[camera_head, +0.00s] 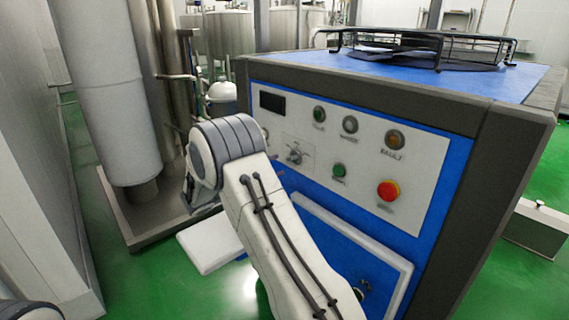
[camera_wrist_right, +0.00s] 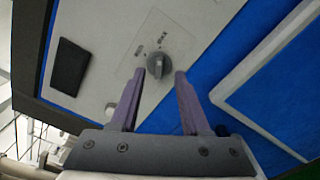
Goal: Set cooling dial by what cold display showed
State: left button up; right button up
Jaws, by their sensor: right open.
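The cooling dial (camera_wrist_right: 154,68), a grey round knob with a raised grip bar, sits on a light plate with small markings in the right wrist view. In the head view the dial (camera_head: 296,154) is on the white control panel, right of my arm. My right gripper (camera_wrist_right: 160,77) is open, its two purple fingers pointing at the panel on either side of the dial's lower part. My left gripper is not in view.
The panel (camera_head: 420,165) also carries a green button (camera_head: 339,170), a red stop button (camera_head: 388,190) and several lamps. A white-framed door (camera_head: 398,265) is below. A fan grille (camera_head: 420,50) tops the blue cabinet. A steel column (camera_head: 115,95) stands left.

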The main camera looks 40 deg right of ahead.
jog(key=a, duration=0.4)
jog(key=shift+s, duration=0.2)
jog(key=s+a+f+g+y, duration=0.1)
jog(key=s+a+f+y, duration=0.2)
jog(key=s+a+y, duration=1.05)
jog(key=s+a+f+g+y, duration=0.1)
jog(key=s+a+f+y, duration=0.35)
jog(key=s+a, duration=1.45)
notch_tip(320, 180, up, 20)
jog(key=s+y+p, duration=0.1)
jog(key=p, duration=1.7)
jog(key=shift+d, duration=0.25)
jog(key=shift+s, duration=0.1)
